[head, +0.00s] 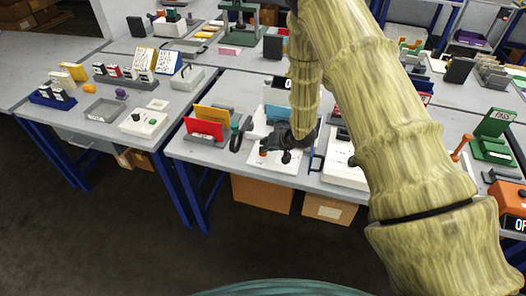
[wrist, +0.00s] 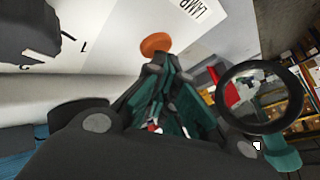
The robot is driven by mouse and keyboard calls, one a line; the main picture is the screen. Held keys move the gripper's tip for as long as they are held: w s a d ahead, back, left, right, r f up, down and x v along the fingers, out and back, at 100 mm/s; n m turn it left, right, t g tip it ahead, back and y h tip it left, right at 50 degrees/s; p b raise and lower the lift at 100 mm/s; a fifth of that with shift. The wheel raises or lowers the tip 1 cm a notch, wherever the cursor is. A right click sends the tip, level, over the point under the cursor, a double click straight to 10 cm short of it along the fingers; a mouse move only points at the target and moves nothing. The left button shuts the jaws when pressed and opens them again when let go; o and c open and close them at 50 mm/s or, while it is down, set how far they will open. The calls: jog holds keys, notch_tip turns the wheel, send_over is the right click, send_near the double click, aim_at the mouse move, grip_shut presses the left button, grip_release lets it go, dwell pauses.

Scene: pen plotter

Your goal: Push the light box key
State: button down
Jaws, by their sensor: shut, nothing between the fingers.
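A white panel printed "LAMP" (wrist: 215,30) fills the top of the wrist view, with a round orange key (wrist: 155,43) on it. In the head view the white box (head: 257,161) stands near the front edge of the middle table, with a small orange spot (head: 263,153) on it. My gripper (head: 286,155) is over this box, its fingers shut and empty. In the wrist view the fingertips (wrist: 160,66) are right at the orange key; I cannot tell whether they touch it. My arm hides part of the table behind.
A dark knob (wrist: 30,30) with numbers beside it is on the panel. A black ring (wrist: 260,97) is close to my gripper. Red and yellow folders (head: 207,125) stand to the left, and another white device (head: 343,172) to the right. The floor in front is clear.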

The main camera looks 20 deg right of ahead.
jog(key=shift+r, duration=0.1)
jog(key=shift+r+p, duration=0.25)
jog(key=shift+p, duration=0.15)
notch_tip(320, 180, up, 6)
jog(key=p, duration=0.4)
jog(key=shift+p, duration=0.3)
dwell(0.4)
